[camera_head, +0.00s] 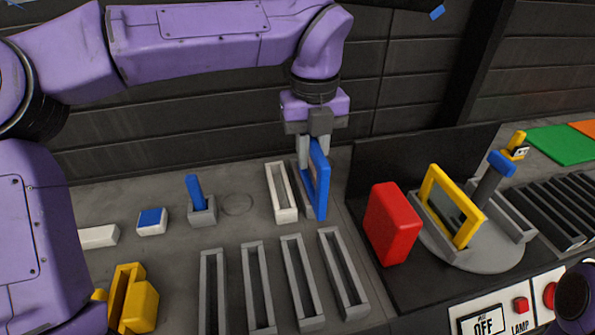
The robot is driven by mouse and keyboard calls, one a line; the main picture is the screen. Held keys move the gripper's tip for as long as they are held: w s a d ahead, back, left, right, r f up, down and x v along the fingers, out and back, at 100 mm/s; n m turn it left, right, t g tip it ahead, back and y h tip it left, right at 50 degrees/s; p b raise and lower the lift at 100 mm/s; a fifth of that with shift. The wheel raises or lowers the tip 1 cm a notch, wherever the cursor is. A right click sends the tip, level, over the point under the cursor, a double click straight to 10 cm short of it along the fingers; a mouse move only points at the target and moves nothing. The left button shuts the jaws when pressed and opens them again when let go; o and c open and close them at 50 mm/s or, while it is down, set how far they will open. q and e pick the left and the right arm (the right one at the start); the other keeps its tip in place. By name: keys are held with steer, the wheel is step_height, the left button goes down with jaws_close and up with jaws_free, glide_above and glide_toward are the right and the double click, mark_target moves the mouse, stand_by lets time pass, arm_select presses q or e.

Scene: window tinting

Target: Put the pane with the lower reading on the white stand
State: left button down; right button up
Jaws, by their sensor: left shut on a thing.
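My left gripper (312,158) points down and is shut on the top of a blue-framed pane (321,192). The pane is upright, just right of the white stand (278,190), a narrow open tray that looks empty. Whether the pane's bottom edge touches the bench or a holder is unclear. A yellow-framed pane (432,184) with dark glass stands upright on a round grey turntable (490,262) at the right. A display (483,326) at the bottom right reads OFF, so no reading shows. My right gripper is not in view.
Several grey slotted holders (256,290) stand empty in front. A red block (392,223) stands left of the turntable. A blue-handled tool (195,190), a blue-topped block (151,219) and a yellow block (138,302) are at left. A dark rack (550,212) lies far right.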

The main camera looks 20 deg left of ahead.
arm_select(q)
steer(key=shift+w+a+f+p, duration=0.2)
steer(key=shift+w+a+p, duration=0.4)
steer(key=shift+w+a, duration=0.25)
steer(key=w+a+f+p, duration=0.1)
steer(key=w+a+f, duration=0.1)
steer(key=a+f, duration=0.1)
steer(key=w+a+f+p, duration=0.1)
steer(key=a+f+p, duration=0.1)
steer(key=f, duration=0.3)
steer(key=w+a+f+p, duration=0.2)
steer(key=a+f, duration=0.2)
steer(key=shift+w+a, duration=0.25)
steer(key=shift+w, duration=0.1)
steer(key=shift+w+f, duration=0.15)
steer(key=shift+w, duration=0.1)
steer(key=shift+s, duration=0.1)
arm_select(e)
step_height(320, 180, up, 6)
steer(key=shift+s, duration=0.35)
arm_select(q)
steer(key=c, duration=1)
jaws_free()
steer(key=shift+s, duration=0.15)
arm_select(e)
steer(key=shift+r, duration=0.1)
